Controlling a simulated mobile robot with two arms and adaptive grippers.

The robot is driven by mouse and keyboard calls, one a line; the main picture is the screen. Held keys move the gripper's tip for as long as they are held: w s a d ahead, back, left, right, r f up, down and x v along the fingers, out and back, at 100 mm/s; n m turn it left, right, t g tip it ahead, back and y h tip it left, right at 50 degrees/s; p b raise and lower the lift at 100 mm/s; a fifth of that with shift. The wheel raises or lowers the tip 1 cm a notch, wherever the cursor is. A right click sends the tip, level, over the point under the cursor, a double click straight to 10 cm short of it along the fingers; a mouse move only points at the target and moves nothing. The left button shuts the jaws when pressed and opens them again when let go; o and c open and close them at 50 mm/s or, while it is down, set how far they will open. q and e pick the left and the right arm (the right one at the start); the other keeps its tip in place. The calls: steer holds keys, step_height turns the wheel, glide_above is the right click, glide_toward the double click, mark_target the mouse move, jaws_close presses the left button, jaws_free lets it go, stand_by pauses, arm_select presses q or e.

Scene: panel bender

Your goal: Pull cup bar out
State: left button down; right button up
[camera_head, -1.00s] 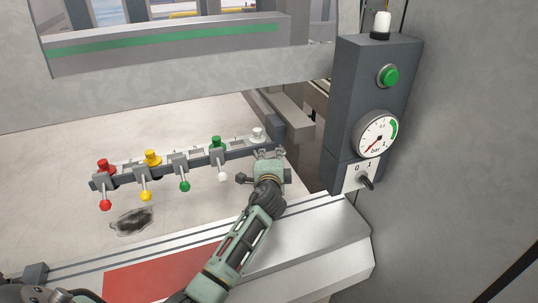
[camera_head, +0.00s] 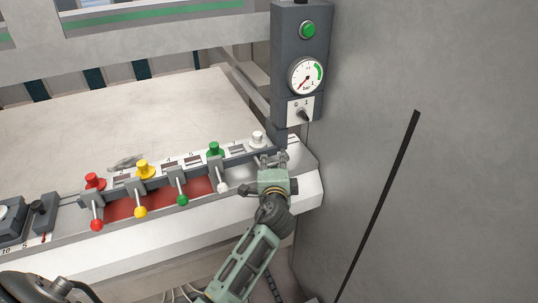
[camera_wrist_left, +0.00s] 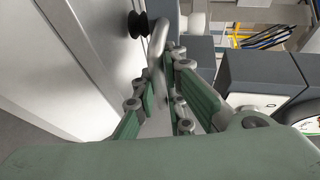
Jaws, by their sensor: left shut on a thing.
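The cup bar (camera_head: 160,178) is a dark bar with red, yellow, green and white cups on top and levers with matching knobs in front. It lies over the machine's front ledge, above a red strip (camera_head: 125,207). My left gripper (camera_head: 272,159) is at the bar's right end. The exact grip is partly hidden by the fingers. My right gripper is not in view.
A dark control box with a green button (camera_head: 308,30), a gauge (camera_head: 306,75) and a switch (camera_head: 302,113) stands behind the bar's right end. A grey wall (camera_head: 450,180) is close on the right. The pale table (camera_head: 120,110) behind the bar is mostly clear.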

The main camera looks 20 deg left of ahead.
arm_select(q)
steer(key=shift+s+d+f, duration=0.35)
steer(key=shift+s+d, duration=0.35)
steer(key=shift+s, duration=0.15)
steer(key=shift+d, duration=0.1)
steer(key=c, duration=2.1)
jaws_free()
steer(key=shift+o, duration=1.4)
steer(key=shift+s+r, duration=0.1)
steer(key=shift+s, duration=0.1)
steer(key=shift+r, duration=0.1)
steer(key=shift+w, duration=0.1)
steer(key=v, duration=1.2)
